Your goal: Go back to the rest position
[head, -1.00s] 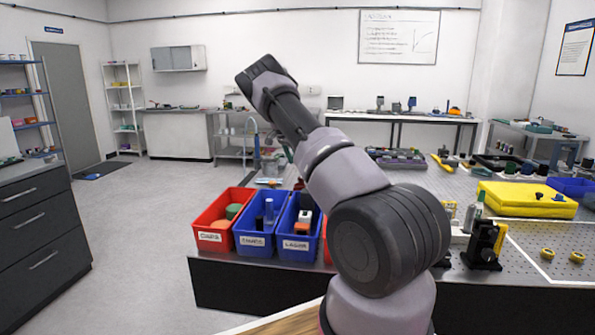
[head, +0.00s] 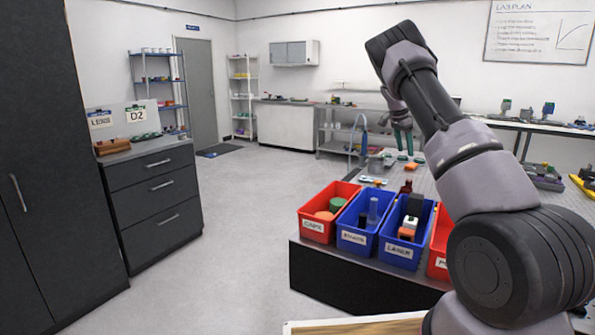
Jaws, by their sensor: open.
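My gripper (head: 403,150) shows small behind my raised arm, over the far left part of the workbench. Its fingers point down and it is open, with nothing seen between them. My arm's bent elbow stands high at the upper right of the head view, and a thick joint fills the lower right. The gripper's wrist is partly hidden by the forearm.
A red bin (head: 314,229), a blue bin (head: 352,240) and another blue bin (head: 397,253) line the bench's near left edge; another red bin (head: 437,262) is partly hidden by my arm. A drawer cabinet (head: 150,195) stands left. The floor (head: 235,230) between is clear.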

